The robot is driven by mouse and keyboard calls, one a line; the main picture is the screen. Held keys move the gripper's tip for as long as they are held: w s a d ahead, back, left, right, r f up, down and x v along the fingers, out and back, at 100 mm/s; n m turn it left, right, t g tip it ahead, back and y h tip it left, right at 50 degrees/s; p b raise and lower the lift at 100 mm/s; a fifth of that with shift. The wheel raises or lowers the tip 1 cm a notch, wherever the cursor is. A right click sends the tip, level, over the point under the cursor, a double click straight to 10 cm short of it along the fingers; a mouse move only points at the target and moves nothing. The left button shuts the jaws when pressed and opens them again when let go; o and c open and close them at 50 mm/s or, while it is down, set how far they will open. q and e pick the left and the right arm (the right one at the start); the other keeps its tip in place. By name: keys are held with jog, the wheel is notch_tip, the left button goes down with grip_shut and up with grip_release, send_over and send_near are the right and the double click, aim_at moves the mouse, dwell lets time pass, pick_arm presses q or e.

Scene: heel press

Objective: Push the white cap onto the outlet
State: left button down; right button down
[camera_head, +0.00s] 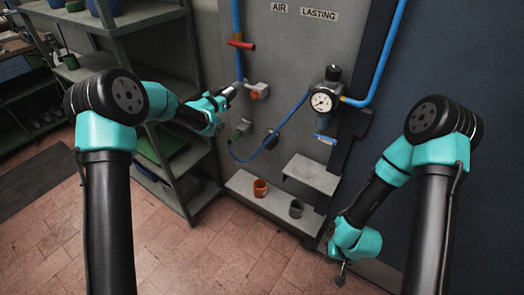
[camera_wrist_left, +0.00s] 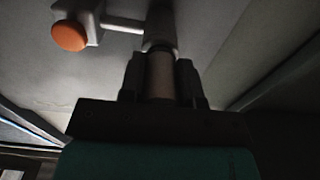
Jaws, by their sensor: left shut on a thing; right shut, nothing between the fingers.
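My left gripper (camera_head: 226,96) is at the wall panel, shut on a pale cylindrical piece that looks like the white cap (camera_wrist_left: 160,76). In the left wrist view, the left fingers (camera_wrist_left: 160,88) grip both sides of the cap. The cap's far end lines up with a grey cylindrical fitting, apparently the outlet (camera_wrist_left: 160,28); I cannot tell whether it is pressed on or only touching. A short tube joins this fitting to a block with an orange round knob (camera_wrist_left: 68,35). My right gripper (camera_head: 341,273) is shut and empty, low at the right, away from the panel fittings.
A gauge (camera_head: 322,101) and a looping blue hose (camera_head: 285,122) are on the panel, right of the left gripper. An orange cup (camera_head: 260,188) and a grey cup (camera_head: 296,208) stand on a low ledge. A green rack (camera_head: 130,18) stands close behind my left arm.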

pick_arm(q)
jog(key=shift+w+d, duration=0.1)
jog(key=c, duration=0.8)
grip_release()
jog(key=shift+o, duration=0.2)
jog(key=v, duration=1.7)
jog(key=shift+a, duration=0.2)
